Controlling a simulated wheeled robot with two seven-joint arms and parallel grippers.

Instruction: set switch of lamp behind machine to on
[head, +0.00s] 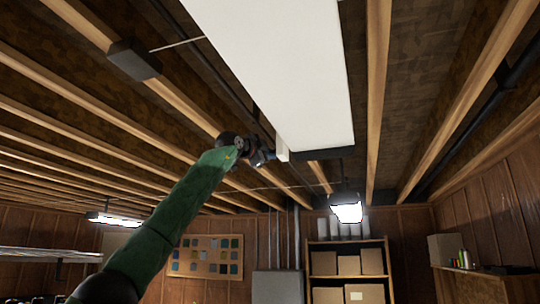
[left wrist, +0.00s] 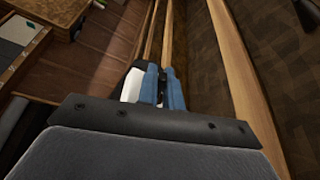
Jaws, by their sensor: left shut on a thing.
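A large white box-shaped fixture (head: 285,75) hangs close overhead in the head view, with a small pale tab (head: 282,149) at its lower left corner. I cannot tell whether this fixture is the task's lamp. My left gripper (head: 268,156) is raised beside that corner. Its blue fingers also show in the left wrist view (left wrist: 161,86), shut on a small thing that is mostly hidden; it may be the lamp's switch. A lit lamp (head: 346,211) hangs farther back, and another lit lamp (head: 113,219) hangs at the left. My right gripper is not seen.
Wooden joists and a dark box (head: 134,59) with a thin rod are overhead. A shelf (head: 349,244) with cardboard boxes stands at the back, beside a grey cabinet (head: 277,287). A pinboard (head: 205,240) is on the back wall. A side shelf (head: 487,270) is at right.

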